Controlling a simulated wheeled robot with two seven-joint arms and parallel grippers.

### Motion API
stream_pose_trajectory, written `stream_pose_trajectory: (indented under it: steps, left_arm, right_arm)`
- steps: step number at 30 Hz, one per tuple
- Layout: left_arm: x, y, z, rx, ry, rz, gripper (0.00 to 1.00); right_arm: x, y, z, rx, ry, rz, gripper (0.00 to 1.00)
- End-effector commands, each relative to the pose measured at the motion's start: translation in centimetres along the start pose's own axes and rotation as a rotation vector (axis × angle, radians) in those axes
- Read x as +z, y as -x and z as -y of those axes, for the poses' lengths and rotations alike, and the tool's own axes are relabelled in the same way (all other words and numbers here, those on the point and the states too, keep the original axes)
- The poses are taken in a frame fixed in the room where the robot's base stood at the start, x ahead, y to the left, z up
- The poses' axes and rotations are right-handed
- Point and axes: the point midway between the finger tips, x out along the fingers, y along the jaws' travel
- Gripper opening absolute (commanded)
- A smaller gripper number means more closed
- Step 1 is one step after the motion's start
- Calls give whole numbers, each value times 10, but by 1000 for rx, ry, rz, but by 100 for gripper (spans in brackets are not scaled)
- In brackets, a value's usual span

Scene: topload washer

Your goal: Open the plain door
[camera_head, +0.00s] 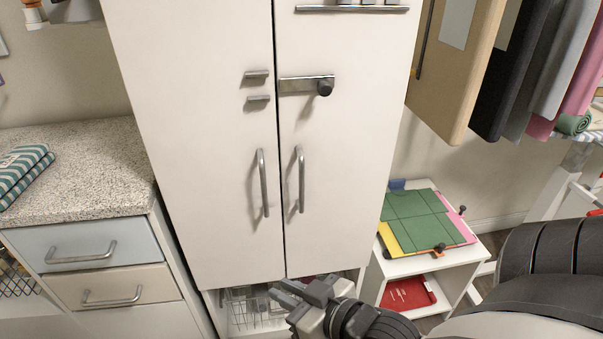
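A tall white cabinet has two closed doors side by side. The left door (205,190) carries two small grey catch plates (257,87) and a vertical bar handle (262,183). The right door (345,180) carries a sliding latch with a dark knob (324,88), a rail (350,9) near the top and a vertical bar handle (300,179). The latch lies on the right door, its left end near the seam. My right gripper (280,290) is low in front of the cabinet, below both handles and apart from them. Its finger gap is unclear. My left gripper is out of view.
A speckled counter (95,165) with drawers (85,245) stands left of the cabinet. A low white shelf (455,270) with coloured boards (420,218) stands to the right. Clothes (460,70) hang at the upper right. Wire baskets (250,310) sit under the doors.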

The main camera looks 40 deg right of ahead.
Motion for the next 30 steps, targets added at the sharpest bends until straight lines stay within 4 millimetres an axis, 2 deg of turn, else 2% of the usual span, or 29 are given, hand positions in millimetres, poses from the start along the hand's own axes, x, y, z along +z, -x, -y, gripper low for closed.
stream_pose_trajectory:
  steps: [1, 4, 7, 11, 17, 20, 30]
  left_arm:
    - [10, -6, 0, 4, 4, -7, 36]
    - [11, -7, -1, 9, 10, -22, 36]
    - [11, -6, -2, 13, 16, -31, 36]
    - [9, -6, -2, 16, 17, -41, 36]
    - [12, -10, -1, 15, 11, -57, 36]
    - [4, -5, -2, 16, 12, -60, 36]
    - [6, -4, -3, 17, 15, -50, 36]
  right_arm:
    - [-16, 7, -24, 33, 12, -86, 16]
    - [-60, 27, -54, 74, 33, -235, 16]
    - [-89, 42, -67, 94, 51, -328, 16]
    - [-104, 44, -72, 102, 58, -368, 16]
    - [-112, 22, -74, 103, 55, -371, 16]
    - [-121, 6, -76, 102, 54, -367, 16]
    - [-143, -56, -82, 103, 54, -363, 16]
